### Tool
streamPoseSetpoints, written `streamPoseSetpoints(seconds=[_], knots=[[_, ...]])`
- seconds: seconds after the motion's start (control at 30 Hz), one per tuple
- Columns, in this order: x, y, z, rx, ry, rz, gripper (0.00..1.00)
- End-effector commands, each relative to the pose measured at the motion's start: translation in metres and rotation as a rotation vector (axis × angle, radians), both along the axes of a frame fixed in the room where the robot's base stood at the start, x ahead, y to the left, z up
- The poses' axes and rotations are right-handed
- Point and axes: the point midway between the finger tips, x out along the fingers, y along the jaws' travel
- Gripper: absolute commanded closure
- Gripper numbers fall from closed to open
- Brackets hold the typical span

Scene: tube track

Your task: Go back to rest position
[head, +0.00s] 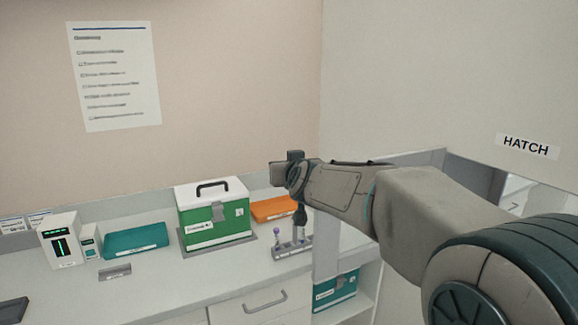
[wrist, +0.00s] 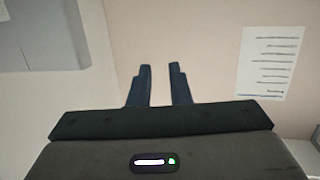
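My gripper (wrist: 160,68) shows in the wrist view with its two dark fingers apart and nothing between them. It points at the pinkish wall. In the head view my arm reaches in from the right, and its end stands raised above the counter, in front of the back corner. The fingers cannot be made out clearly there. A small grey rack (head: 291,250) with a purple-capped tube (head: 277,233) stands on the counter below my arm's end. A dark upright piece shows above the rack; I cannot tell what it belongs to.
The counter (head: 180,290) holds a green box with a white lid (head: 214,213), a teal tray (head: 136,241), an orange tray (head: 273,208) and a white device (head: 60,241). A teal box (head: 335,290) sits on a shelf below. A hatch opening (head: 475,178) is at right. A notice (wrist: 270,62) hangs on the wall.

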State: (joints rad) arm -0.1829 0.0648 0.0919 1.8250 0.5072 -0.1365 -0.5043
Motion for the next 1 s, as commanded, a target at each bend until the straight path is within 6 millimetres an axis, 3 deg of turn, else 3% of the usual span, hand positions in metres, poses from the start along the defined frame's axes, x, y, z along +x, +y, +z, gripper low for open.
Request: streamPoseSetpoints(seconds=[0.03, 0.27, 0.4, 0.5, 0.6, 0.77, 1.0], knots=[[-0.024, -0.012, -0.013, -0.014, 0.074, 0.015, 0.83], [-0.144, -0.065, -0.097, -0.066, 0.476, 0.021, 0.83], [-0.229, -0.102, -0.149, -0.087, 0.729, -0.038, 0.83], [-0.282, -0.122, -0.177, -0.098, 0.879, -0.090, 0.83], [-0.323, -0.137, -0.198, -0.105, 0.993, -0.138, 0.83], [-0.357, -0.149, -0.214, -0.112, 1.086, -0.181, 0.83], [-0.361, -0.150, -0.215, -0.113, 1.098, -0.188, 0.83]])
